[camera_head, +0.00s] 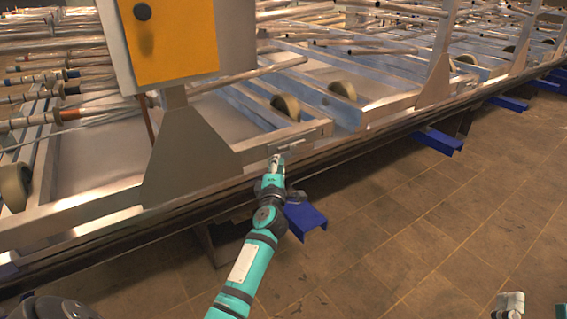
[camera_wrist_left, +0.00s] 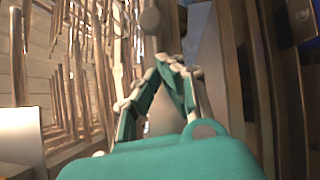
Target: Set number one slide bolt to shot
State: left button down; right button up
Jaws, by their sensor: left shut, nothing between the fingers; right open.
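A small metal fitting that looks like the slide bolt (camera_head: 298,145) sits on the end face of the grey metal frame, in the middle of the head view. It is too small to tell its position or its number. My left gripper (camera_head: 276,160) is shut and empty, just left of and below this fitting; I cannot tell whether it touches it. In the left wrist view the fingers (camera_wrist_left: 178,62) come together at their tips with nothing between them. My right gripper (camera_head: 535,308) shows only partly at the bottom right corner, open and far from the frame.
An orange-fronted box (camera_head: 175,40) stands on a grey post left of my left gripper. A long dark rail (camera_head: 340,155) runs along the frame's lower edge. Blue brackets (camera_head: 306,219) stick out below it. The tiled floor (camera_head: 440,230) at the right is clear.

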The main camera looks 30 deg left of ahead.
aim_at(285, 148)
pick_arm(q)
jog(key=shift+w+d+r+b, duration=0.1)
jog(key=shift+w+d+b, duration=0.15)
jog(key=shift+w, duration=0.45)
jog(key=shift+w+d+r+b, duration=0.15)
jog(key=shift+w+b, duration=0.15)
jog(key=shift+w, duration=0.4)
pick_arm(e)
jog(key=s+r+t+y, duration=0.1)
jog(key=s+r+t, duration=0.3)
jog(key=shift+d+r+y, duration=0.25)
jog(key=shift+r+y, duration=0.05)
jog(key=shift+s, duration=0.1)
